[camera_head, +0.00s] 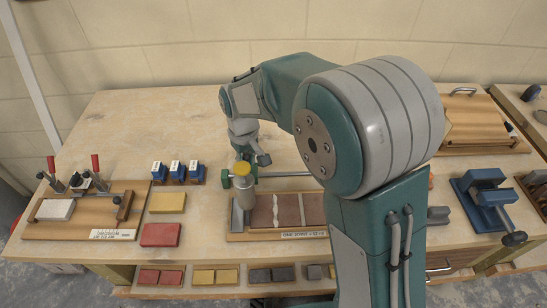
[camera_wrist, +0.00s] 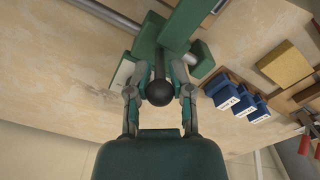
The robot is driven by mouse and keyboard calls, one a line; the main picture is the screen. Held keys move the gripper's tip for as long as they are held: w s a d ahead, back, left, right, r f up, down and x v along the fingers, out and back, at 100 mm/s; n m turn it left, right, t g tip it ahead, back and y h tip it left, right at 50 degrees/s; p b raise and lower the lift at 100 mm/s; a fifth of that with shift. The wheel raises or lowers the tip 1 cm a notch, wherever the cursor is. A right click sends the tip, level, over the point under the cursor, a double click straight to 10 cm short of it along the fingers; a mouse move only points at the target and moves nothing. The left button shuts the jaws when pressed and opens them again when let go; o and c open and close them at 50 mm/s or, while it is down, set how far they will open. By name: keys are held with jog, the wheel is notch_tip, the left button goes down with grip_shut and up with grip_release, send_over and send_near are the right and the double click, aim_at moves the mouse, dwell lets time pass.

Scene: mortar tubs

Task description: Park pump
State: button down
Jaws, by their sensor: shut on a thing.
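The pump is a green carriage with an upright cylinder (camera_head: 244,192) under a yellow cap, standing over the left end of a board with brown tiles (camera_head: 276,211). A grey rail (camera_head: 290,175) runs right from it. In the wrist view the green carriage (camera_wrist: 182,25) sits on the rail (camera_wrist: 105,14). A dark rod with a round black knob (camera_wrist: 160,94) points toward my wrist camera. My gripper (camera_wrist: 160,85) is shut on this knob handle, a finger on each side. In the head view my gripper (camera_head: 247,152) is just behind the yellow cap, its fingertips partly hidden.
Blue labelled blocks (camera_head: 178,173) stand left of the pump, with yellow (camera_head: 167,203) and red (camera_head: 160,235) bricks in front. A clamp board (camera_head: 85,210) is at far left. A blue vise (camera_head: 486,200) is at right. My arm hides the bench's right middle. The back left is clear.

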jog(key=a, duration=0.2)
jog(key=shift+a+r, duration=0.1)
jog(key=shift+a, duration=0.25)
jog(key=c, duration=0.9)
grip_release()
jog(key=shift+o, duration=1)
jog(key=shift+a, duration=0.3)
jog(key=shift+d, duration=0.25)
